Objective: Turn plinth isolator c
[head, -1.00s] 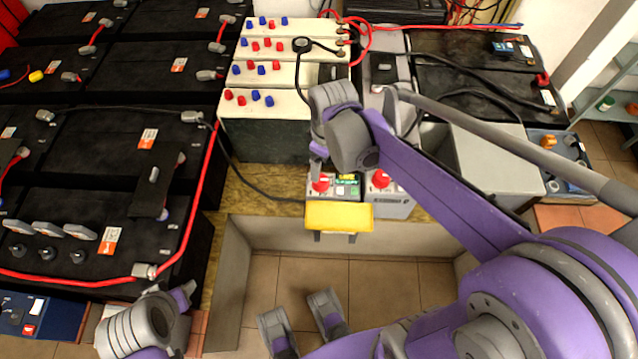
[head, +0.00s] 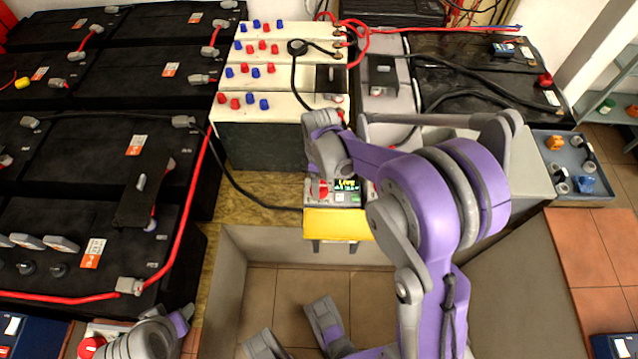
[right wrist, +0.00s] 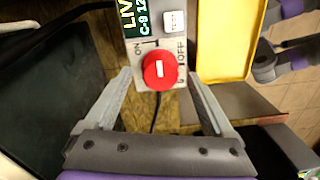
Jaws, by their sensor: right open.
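The isolator (right wrist: 175,43) has a lit display with cut-off text "LIV" and "C-9 12", and ON and OFF labels. Its round red knob (right wrist: 160,70) carries a short white mark. In the head view the display (head: 347,186) reads LIVE and the knob (head: 320,189) shows just below my right wrist. My right gripper (right wrist: 160,90) is open, its two fingers spread either side of the knob, with gaps visible. A second isolator to the right is mostly hidden by my right arm.
A yellow panel (head: 338,224) juts out in front of the isolator. White-topped terminal boxes (head: 285,90) with red and blue knobs stand behind. Black batteries (head: 75,160) and a red cable fill the left. A blue tray (head: 585,145) stands at the right.

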